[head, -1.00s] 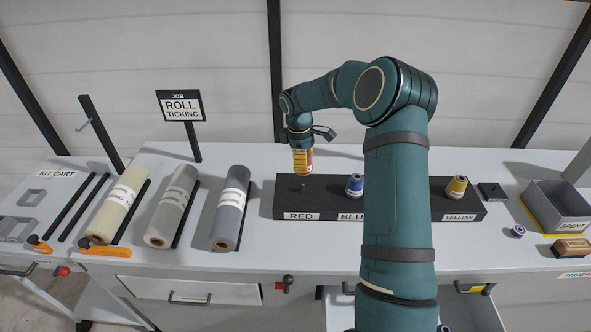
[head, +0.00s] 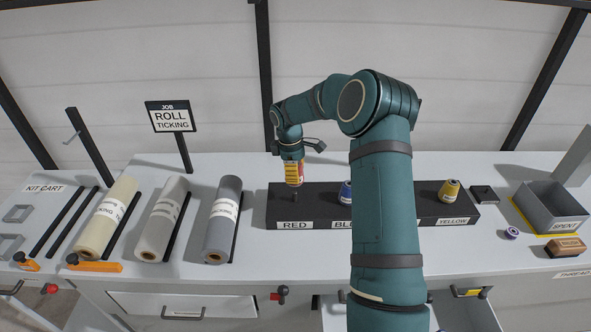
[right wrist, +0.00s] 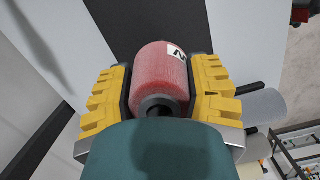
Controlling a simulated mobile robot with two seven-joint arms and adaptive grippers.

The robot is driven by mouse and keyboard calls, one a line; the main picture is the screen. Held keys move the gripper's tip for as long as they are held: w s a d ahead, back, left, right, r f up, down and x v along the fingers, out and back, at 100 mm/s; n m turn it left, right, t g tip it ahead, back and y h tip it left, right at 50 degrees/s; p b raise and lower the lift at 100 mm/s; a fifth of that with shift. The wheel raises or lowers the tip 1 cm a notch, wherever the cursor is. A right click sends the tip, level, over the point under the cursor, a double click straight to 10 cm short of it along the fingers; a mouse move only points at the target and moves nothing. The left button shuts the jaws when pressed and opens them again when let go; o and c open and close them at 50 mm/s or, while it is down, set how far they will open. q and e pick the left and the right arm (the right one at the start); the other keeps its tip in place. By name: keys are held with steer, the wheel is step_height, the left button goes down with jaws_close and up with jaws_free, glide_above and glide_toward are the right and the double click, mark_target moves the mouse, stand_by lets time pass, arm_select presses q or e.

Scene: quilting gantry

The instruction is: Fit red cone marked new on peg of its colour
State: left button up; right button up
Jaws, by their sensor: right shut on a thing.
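The red cone (right wrist: 160,75) shows in the right wrist view with part of a white label bearing an "N"; the rest of the marking is cut off. My right gripper (head: 294,175) is shut on it, with a yellow finger on each side. In the head view the gripper points down over the RED place of the black peg rack (head: 325,196). The dark red-place peg (head: 295,197) is bare, just below the gripper, and appears apart from the cone. My left gripper is not in view.
A blue cone (head: 345,193) and a yellow cone (head: 450,190) stand on the rack. My right arm hides the rack between them. Fabric rolls (head: 222,225) lie left of it. A grey SPENT bin (head: 553,208) and a small purple spool (head: 511,233) are at right.

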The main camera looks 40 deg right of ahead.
mark_target(295, 192)
steer(key=shift+f+b, duration=0.8)
steer(key=shift+f, duration=0.9)
stand_by(0.5)
steer(key=shift+f+b, duration=1.3)
steer(key=shift+f, duration=1.35)
steer(key=o, duration=1.2)
steer(key=shift+r, duration=0.1)
steer(key=r, duration=0.8)
steer(key=w+a+r, duration=0.1)
steer(key=r, duration=0.3)
steer(key=shift+f, duration=0.1)
